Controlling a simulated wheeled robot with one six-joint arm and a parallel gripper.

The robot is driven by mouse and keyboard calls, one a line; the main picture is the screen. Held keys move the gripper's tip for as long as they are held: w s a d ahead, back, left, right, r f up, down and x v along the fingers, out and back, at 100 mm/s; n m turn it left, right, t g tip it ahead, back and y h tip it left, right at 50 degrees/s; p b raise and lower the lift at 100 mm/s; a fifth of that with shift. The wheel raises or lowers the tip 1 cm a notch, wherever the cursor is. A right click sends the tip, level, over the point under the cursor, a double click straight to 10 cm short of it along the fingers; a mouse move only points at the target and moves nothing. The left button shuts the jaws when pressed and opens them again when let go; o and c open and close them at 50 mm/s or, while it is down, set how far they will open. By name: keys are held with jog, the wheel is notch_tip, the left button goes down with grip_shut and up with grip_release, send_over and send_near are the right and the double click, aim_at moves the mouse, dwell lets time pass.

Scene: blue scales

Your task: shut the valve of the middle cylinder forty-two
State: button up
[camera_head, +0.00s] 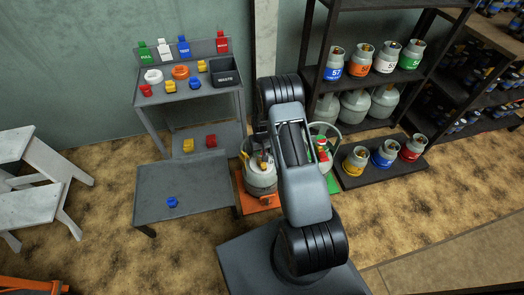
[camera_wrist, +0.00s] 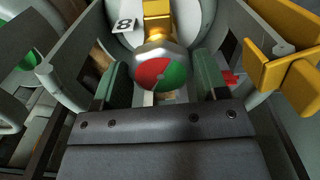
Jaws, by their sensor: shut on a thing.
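In the wrist view my gripper (camera_wrist: 163,85) has its two green-grey fingers on either side of a round valve knob (camera_wrist: 158,74), half red and half green. The knob sits on a brass valve (camera_wrist: 157,22) of a pale cylinder (camera_wrist: 188,14) inside a grey collar. A white tag (camera_wrist: 124,26) beside it shows an 8; no forty-two is readable. In the head view my arm hides the gripper and much of the cylinder group. One grey cylinder (camera_head: 260,181) shows left of the arm, and part of another (camera_head: 325,158) shows right of it.
An orange platform (camera_head: 254,204) is under the left cylinder. A low grey table (camera_head: 200,183) with a blue piece stands left, before a bench with tags and coloured pieces. A dark shelf with small cylinders stands right. In the wrist view, a yellow part (camera_wrist: 282,72) is close at right.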

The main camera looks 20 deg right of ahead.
jog(key=m, duration=0.5)
jog(key=shift+m, duration=0.3)
jog(key=m, duration=0.5)
jog(key=shift+a, duration=0.15)
jog(key=shift+m, duration=0.4)
jog(key=o, duration=0.9)
jog(key=shift+w, duration=0.1)
jog(key=shift+r, duration=0.1)
notch_tip(320, 180, up, 14)
jog(key=p, duration=0.4)
jog(key=shift+f, duration=0.2)
